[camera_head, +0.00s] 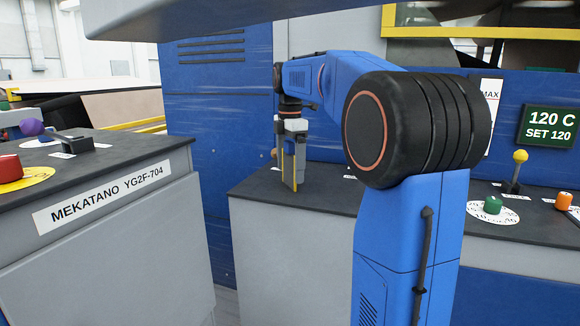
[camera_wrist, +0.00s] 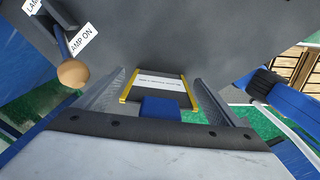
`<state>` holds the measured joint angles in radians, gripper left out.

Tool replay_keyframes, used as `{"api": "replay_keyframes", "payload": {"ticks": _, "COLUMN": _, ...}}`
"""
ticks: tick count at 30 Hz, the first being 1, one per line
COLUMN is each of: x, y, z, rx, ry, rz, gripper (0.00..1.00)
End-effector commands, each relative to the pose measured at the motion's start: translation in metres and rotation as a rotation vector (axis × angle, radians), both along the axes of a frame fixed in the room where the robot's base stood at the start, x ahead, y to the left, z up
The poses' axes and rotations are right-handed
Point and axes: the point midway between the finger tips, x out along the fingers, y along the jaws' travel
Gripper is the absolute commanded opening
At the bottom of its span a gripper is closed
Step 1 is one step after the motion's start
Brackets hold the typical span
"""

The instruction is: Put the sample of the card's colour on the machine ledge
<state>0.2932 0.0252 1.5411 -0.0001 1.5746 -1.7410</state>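My gripper (camera_head: 290,184) points down over the dark top of the middle cabinet (camera_head: 325,190). No colour card is recognisable.
A tan ball-topped lever (camera_wrist: 73,73) by an "AMP ON" label is left of my gripper. A screen (camera_head: 548,126) reads 120 C. A floor gap separates the cabinets.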

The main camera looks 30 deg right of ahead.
Motion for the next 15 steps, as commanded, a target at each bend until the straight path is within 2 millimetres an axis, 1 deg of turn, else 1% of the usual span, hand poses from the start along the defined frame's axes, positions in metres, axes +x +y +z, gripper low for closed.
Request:
{"api": "replay_keyframes", "payload": {"ticks": 10, "x": 0.0, "y": 0.0, "z": 0.003, "rx": 0.0, "ry": 0.0, "rz": 0.0, "gripper": 0.89}}
{"api": "replay_keyframes", "payload": {"ticks": 13, "x": 0.001, "y": 0.0, "z": 0.012, "rx": 0.0, "ry": -0.002, "rz": 0.0, "gripper": 0.89}}
{"api": "replay_keyframes", "payload": {"ticks": 15, "x": 0.001, "y": 0.0, "z": 0.022, "rx": 0.0, "ry": -0.001, "rz": 0.0, "gripper": 0.89}}
